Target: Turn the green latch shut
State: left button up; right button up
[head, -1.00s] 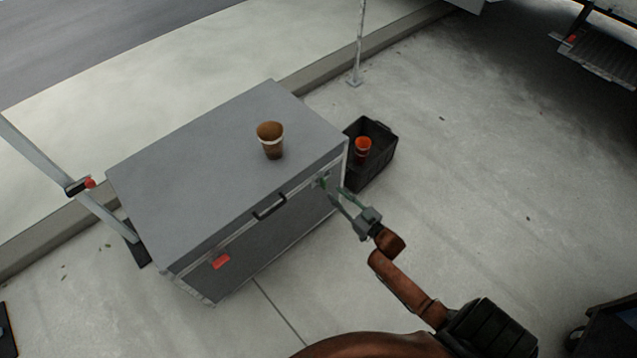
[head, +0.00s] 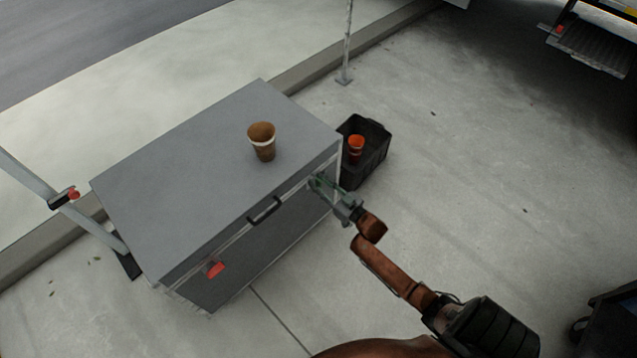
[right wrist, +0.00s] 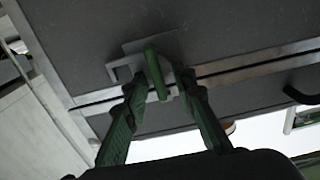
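The green latch (right wrist: 155,72) is a small lever on a metal plate on the grey case (head: 200,165). In the right wrist view it points between my right gripper's fingertips (right wrist: 163,86). The fingers are apart, one on each side of the latch; I cannot tell whether either touches it. In the head view my right gripper (head: 325,189) is at the right end of the case's front, below the lid edge, and covers most of the latch. My left gripper is out of view.
A brown cup (head: 262,142) stands on the lid. A black handle (head: 265,211) and a red latch (head: 215,269) are on the case's front. A black crate (head: 374,150) holding an orange-red object (head: 356,146) stands behind the case's right end. The pavement at right is largely clear.

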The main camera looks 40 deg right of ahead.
jog(key=shift+c, duration=0.2)
grip_shut()
